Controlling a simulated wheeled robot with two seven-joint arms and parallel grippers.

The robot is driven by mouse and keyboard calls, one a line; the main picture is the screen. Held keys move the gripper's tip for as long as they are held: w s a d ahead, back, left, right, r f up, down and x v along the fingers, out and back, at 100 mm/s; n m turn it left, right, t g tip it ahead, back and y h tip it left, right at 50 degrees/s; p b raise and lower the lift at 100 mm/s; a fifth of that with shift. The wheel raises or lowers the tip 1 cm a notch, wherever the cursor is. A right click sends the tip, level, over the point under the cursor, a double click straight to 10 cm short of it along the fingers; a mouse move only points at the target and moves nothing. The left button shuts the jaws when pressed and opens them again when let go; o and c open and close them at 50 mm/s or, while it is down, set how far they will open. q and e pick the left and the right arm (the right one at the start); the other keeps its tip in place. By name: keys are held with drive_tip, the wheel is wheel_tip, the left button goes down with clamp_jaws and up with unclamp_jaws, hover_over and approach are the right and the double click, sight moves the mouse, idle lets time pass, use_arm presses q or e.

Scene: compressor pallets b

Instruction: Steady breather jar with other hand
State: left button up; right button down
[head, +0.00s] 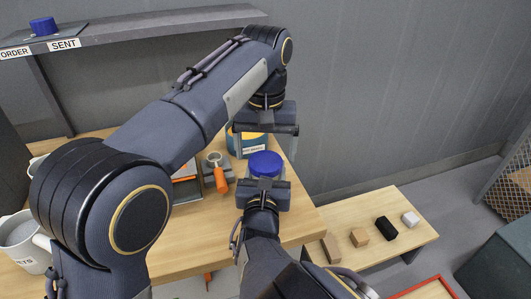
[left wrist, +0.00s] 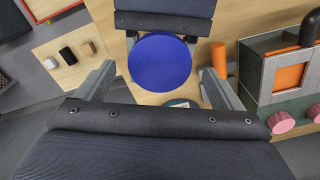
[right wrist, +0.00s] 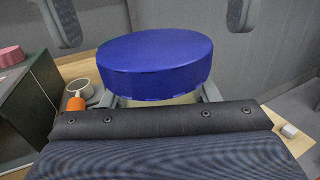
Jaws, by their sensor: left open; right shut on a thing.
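The breather jar (head: 265,163) has a round blue lid and a pale body that is mostly hidden. It stands near the right end of the wooden bench. My right gripper (head: 264,184) is shut on the jar from the near side, below the lid, as the right wrist view shows with the lid (right wrist: 155,65) just above its fingers. My left gripper (head: 265,133) is above and behind the jar. Its fingers are spread wide, and in the left wrist view the lid (left wrist: 160,62) lies between them with gaps on both sides.
An orange-handled tool (head: 220,178) and a grey box with an orange part (left wrist: 285,70) are left of the jar. A low bench (head: 385,218) holds several small blocks. A shelf (head: 150,27) runs along the wall.

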use_arm(q)
drive_tip(key=shift+f, duration=1)
drive_tip(key=c, duration=1)
drive_tip(key=o, duration=1.1)
drive_tip(key=shift+o, duration=0.2)
drive_tip(key=shift+r, duration=0.15)
drive_tip(key=shift+r, duration=3.6)
